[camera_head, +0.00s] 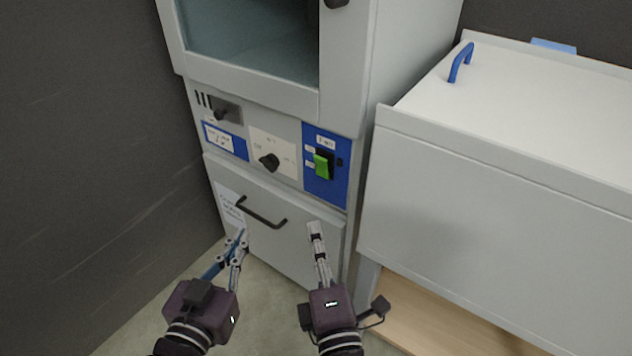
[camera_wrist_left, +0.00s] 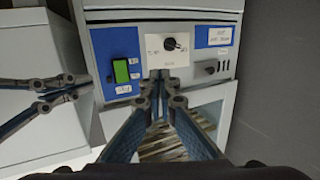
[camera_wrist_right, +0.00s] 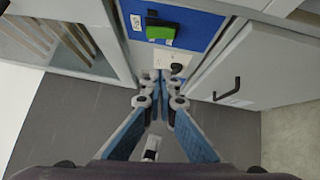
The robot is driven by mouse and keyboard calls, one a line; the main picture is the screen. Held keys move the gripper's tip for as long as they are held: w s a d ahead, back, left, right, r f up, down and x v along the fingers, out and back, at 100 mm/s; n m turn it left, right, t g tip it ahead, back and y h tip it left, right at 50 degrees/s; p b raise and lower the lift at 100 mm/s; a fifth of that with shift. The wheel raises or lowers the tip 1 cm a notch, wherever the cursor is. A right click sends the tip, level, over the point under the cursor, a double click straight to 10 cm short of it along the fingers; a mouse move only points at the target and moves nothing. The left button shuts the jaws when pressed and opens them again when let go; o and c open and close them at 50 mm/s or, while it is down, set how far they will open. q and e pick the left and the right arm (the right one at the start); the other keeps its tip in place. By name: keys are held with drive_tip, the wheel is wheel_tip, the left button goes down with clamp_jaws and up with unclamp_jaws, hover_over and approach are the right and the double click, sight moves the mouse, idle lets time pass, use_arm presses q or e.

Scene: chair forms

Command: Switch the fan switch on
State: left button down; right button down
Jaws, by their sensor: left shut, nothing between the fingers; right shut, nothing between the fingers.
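The fan switch is a green rocker (camera_head: 322,166) on a blue panel (camera_head: 338,186) at the right of the machine's control strip. The green rocker also shows in the left wrist view (camera_wrist_left: 121,71) and in the right wrist view (camera_wrist_right: 160,33). Its on or off position cannot be told. My right gripper (camera_head: 314,228) is shut and empty, below the switch and apart from it. My left gripper (camera_head: 241,236) is shut and empty, further left, near the lower door's handle. The right gripper also shows at the left edge of the left wrist view.
A black knob (camera_head: 269,160) and a small lever (camera_head: 221,114) sit left of the switch. The lower door has a black handle (camera_head: 262,213). A white cabinet (camera_head: 480,200) with a blue handle (camera_head: 461,62) stands close on the right. A dark wall is on the left.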

sight(315, 160)
use_arm(q)
drive_tip(key=shift+s+r, duration=0.1)
drive_tip(key=shift+r, duration=0.6)
use_arm(e)
drive_tip(key=shift+r+t, duration=0.3)
drive_tip(key=shift+r, duration=0.5)
